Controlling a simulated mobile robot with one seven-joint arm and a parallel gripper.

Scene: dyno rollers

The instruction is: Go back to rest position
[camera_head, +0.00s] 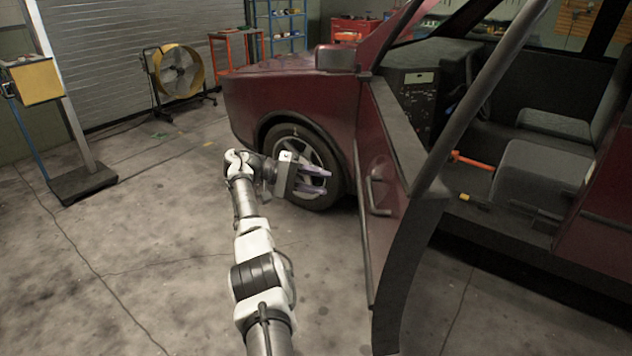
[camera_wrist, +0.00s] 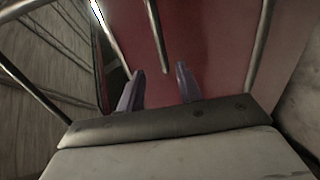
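My gripper (camera_head: 322,180) is at the end of my stretched-out arm, in front of the car's front wheel in the head view. Its two purple-grey fingers point right, toward the open car door (camera_head: 385,190). In the wrist view the fingers of my gripper (camera_wrist: 160,85) stand apart with nothing between them. The red door panel fills the view behind them, with a dark bar-like handle (camera_wrist: 157,35) beyond the fingertips. I see no contact between the fingers and the door.
The dark red car (camera_head: 295,100) stands at the right with its front wheel (camera_head: 305,150) behind my gripper. A yellow fan (camera_head: 178,72) and a post on a dark base (camera_head: 82,183) stand at the left. The concrete floor (camera_head: 150,240) left of my arm is clear.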

